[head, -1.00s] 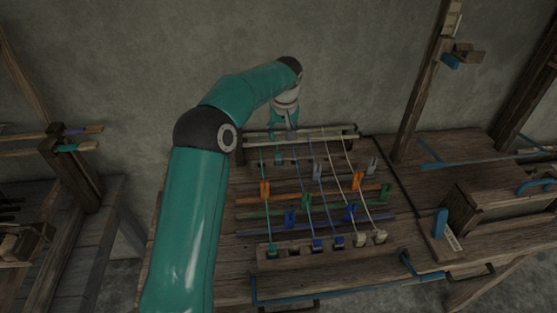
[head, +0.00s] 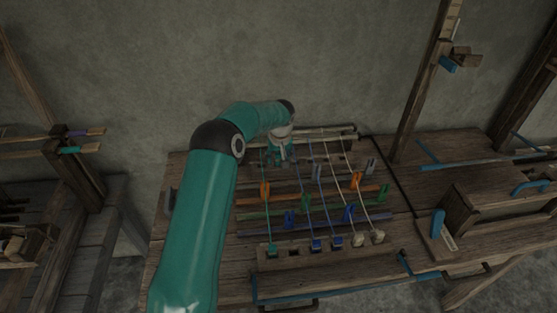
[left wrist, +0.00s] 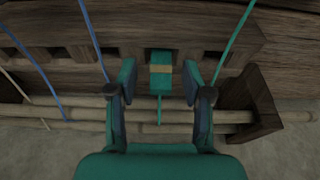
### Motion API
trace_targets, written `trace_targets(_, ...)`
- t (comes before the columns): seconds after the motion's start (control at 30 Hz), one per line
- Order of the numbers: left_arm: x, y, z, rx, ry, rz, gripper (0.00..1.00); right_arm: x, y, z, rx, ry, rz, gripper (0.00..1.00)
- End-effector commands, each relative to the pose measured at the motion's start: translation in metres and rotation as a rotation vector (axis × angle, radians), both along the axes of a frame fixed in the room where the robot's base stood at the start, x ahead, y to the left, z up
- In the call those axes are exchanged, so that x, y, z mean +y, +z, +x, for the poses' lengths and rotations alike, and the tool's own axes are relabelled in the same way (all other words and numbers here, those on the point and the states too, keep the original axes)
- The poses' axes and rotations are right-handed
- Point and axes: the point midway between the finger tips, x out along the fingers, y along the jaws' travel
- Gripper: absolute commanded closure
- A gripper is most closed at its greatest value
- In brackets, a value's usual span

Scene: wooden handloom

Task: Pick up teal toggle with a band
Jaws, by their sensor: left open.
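The teal toggle with a tan band (left wrist: 161,76) shows in the left wrist view, near the middle. A teal cord runs from it toward the pale rods. My left gripper (left wrist: 159,84) is open, with one finger on each side of the toggle and a small gap showing on both sides. In the head view my left gripper (head: 281,161) is at the back of the loom's cord bed and hides this toggle. Another teal toggle (head: 271,250) sits at the front row, at the end of a teal cord. My right gripper is not in view.
Pale rods (head: 325,136) run along the back of the loom. Teal, blue and cream cords cross the bed, with orange, green and blue clips (head: 290,219) among them. A wooden block (left wrist: 252,104) stands right of the gripper in the left wrist view.

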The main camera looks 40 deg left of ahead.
Motion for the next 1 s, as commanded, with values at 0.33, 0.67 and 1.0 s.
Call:
trace_targets(0.33,0.000,0.000,0.000,-0.001,0.001,0.001,0.75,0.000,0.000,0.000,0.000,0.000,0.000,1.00)
trace_targets(0.67,0.000,0.000,0.000,0.000,0.001,0.000,0.94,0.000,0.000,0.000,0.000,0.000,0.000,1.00)
trace_targets(1.0,0.000,0.010,0.001,-0.002,0.002,0.001,0.94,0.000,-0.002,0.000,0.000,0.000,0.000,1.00)
